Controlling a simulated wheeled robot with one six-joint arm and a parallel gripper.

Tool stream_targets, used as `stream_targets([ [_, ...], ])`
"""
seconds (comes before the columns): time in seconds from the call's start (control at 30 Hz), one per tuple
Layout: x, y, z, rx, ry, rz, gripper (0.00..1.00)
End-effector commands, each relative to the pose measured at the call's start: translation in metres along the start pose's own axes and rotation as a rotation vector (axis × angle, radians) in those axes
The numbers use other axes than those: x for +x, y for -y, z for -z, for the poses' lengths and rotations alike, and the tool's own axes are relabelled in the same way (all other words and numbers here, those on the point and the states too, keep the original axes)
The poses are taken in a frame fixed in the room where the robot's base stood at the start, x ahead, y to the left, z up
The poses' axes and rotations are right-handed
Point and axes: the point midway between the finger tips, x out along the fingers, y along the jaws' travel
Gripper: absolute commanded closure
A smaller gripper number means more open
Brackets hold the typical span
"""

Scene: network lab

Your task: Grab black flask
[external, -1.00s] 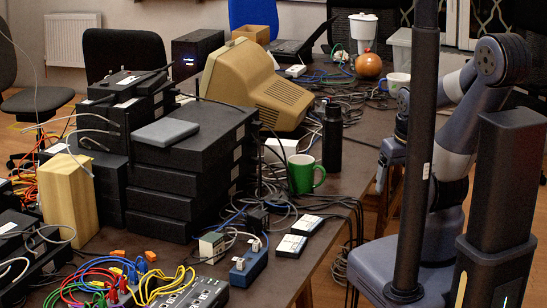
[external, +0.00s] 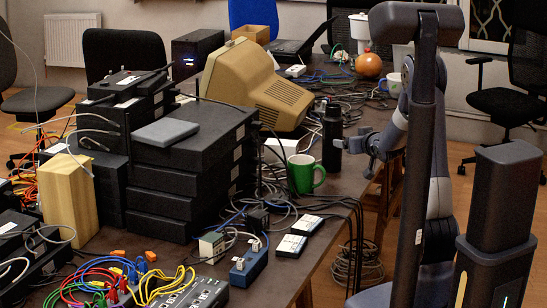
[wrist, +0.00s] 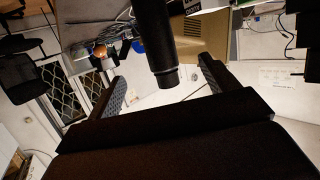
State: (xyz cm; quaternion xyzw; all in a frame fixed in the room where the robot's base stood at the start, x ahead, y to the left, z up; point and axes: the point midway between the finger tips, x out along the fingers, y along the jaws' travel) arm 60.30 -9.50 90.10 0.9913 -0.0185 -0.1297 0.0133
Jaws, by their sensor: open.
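The black flask (external: 332,128) stands upright on the dark table, just behind the green mug. In the wrist view, the flask (wrist: 155,38) hangs down from the top edge of the upside-down picture, its narrower end lying between the two fingers. My gripper (external: 362,142) is close to the right side of the flask in the external view. The wrist view shows my gripper (wrist: 162,74) with its fingers spread wide, with gaps on both sides of the flask. It is open and empty.
The green mug (external: 304,175) stands in front of the flask. Cables (external: 315,204) lie around both. A beige monitor (external: 262,85) and stacked black boxes (external: 190,175) stand to the left. The table's right edge runs beneath my arm. An orange-brown round pot (external: 369,66) stands farther back.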

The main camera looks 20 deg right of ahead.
Motion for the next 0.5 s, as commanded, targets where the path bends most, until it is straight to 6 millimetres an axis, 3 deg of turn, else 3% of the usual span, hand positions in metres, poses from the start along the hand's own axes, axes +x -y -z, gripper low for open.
stream_targets([
  [0.03, 0.018, -0.004, -0.016, 0.003, -0.046, 0.016, 0.18],
  [0.13, 0.038, -0.007, -0.021, 0.009, -0.144, 0.057, 0.18],
  [0.5, 0.072, -0.008, -0.019, 0.017, -0.264, 0.116, 0.18],
])
